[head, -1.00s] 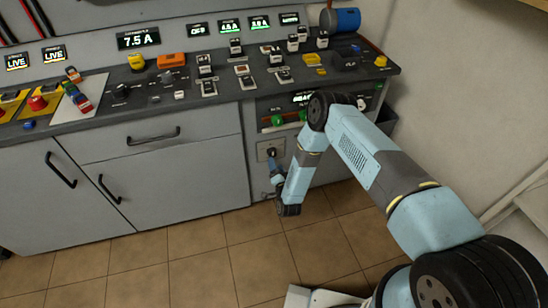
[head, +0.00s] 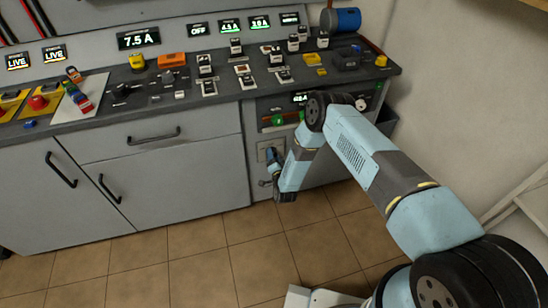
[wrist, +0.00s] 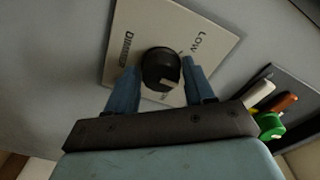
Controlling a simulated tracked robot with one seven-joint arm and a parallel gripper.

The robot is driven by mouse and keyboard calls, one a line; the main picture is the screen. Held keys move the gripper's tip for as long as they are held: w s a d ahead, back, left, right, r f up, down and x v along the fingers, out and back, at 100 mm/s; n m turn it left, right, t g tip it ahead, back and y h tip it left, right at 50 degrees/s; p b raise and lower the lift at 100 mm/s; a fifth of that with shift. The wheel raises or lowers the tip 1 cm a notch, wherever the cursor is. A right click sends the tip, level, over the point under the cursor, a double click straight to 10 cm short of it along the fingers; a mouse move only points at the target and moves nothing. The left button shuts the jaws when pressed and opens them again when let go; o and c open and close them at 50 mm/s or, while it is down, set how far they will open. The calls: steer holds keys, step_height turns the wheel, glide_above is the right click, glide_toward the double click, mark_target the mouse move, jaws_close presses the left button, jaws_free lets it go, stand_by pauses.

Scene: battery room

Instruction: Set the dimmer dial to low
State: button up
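The dimmer dial (wrist: 161,68) is a round black knob on a pale plate (wrist: 205,22) marked DIMMER and LOW in the wrist view. LOW is printed to the knob's upper right. My gripper (wrist: 161,80) has its two blue fingers apart, one on each side of the knob. The fingertips are very close to its sides; I cannot tell whether they touch. The fingers partly cover the plate and its lower lettering. In the head view, my gripper (head: 271,160) is at the plate on the cabinet front, and the knob is hard to make out there.
The countertop (head: 215,95) holds many switches. The tiled floor (head: 200,260) in front is clear.

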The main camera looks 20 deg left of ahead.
steer(key=c, duration=0.7)
steer(key=shift+d+n, duration=0.1)
steer(key=shift+n, duration=0.3)
steer(key=n, duration=1.1)
steer(key=shift+d+f, duration=0.1)
steer(key=shift+f, duration=0.05)
steer(key=shift+n, duration=0.4)
steer(key=o, duration=1)
